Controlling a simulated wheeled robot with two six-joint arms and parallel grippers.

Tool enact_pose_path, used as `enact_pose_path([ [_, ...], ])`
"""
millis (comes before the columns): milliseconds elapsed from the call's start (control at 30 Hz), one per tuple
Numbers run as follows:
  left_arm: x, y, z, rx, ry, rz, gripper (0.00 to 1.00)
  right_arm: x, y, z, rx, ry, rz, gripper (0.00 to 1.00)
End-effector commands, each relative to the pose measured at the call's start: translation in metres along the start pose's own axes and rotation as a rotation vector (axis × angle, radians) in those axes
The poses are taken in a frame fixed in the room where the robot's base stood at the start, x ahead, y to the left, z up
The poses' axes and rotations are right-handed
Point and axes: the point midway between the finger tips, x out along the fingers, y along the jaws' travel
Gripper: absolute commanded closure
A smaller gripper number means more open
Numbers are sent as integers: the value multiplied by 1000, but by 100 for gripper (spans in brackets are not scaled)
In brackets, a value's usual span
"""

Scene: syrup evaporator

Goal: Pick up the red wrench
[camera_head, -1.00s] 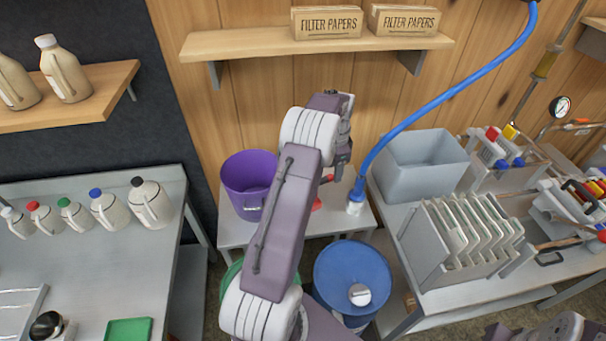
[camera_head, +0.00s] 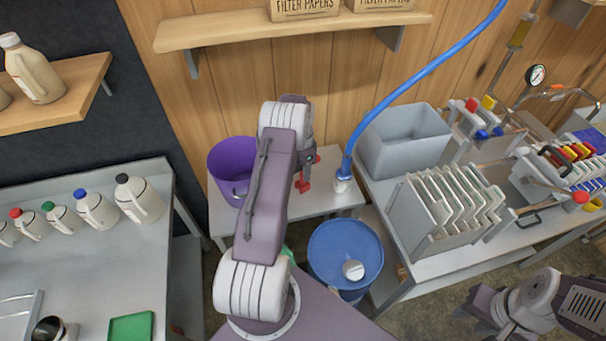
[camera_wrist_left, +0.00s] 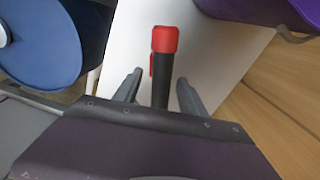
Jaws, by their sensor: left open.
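The red wrench (camera_head: 303,184) lies on the small light table, right of the purple bucket, partly hidden by my left arm in the head view. In the left wrist view it shows as a red end (camera_wrist_left: 165,40) with a dark shaft running down toward my gripper. My left gripper (camera_wrist_left: 158,78) is open, with one finger on each side of the dark shaft. Whether the fingers touch it I cannot tell. In the head view the left fingers are hidden by the wrist. Part of my right arm shows at the lower right, without visible fingers.
The purple bucket (camera_head: 226,160) stands close left of the wrench. A blue hose (camera_head: 430,68) ends in a white fitting (camera_head: 342,184) at the table's right side. A blue drum (camera_head: 345,250) stands in front. A grey bin (camera_head: 405,150) is to the right.

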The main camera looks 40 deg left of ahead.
Motion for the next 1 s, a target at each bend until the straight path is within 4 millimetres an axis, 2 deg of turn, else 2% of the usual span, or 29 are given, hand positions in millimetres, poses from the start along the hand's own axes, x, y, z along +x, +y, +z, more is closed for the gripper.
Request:
enact_pose_path([
  [100, 21, 2, 1, 0, -2, 2, 51, -6, 0, -1, 0, 0, 0, 64],
  [200, 31, 1, 0, 0, 0, 0, 51, -7, 0, -1, 0, 0, 0, 64],
  [400, 33, 1, 0, 0, 0, -1, 51, -6, 0, -1, 0, 0, 0, 64],
  [433, 33, 1, 0, 0, 0, -1, 54, -6, 0, -1, 0, 0, 0, 64],
  [600, 32, 1, 0, 0, 0, 0, 100, -6, 0, -1, 0, 0, 0, 64],
  [900, 32, 0, 0, 0, 1, -2, 100, -6, 0, -1, 0, 0, 0, 64],
  [1000, 25, 0, 0, 0, 2, -4, 100, -5, 0, -1, 0, 0, 0, 64],
])
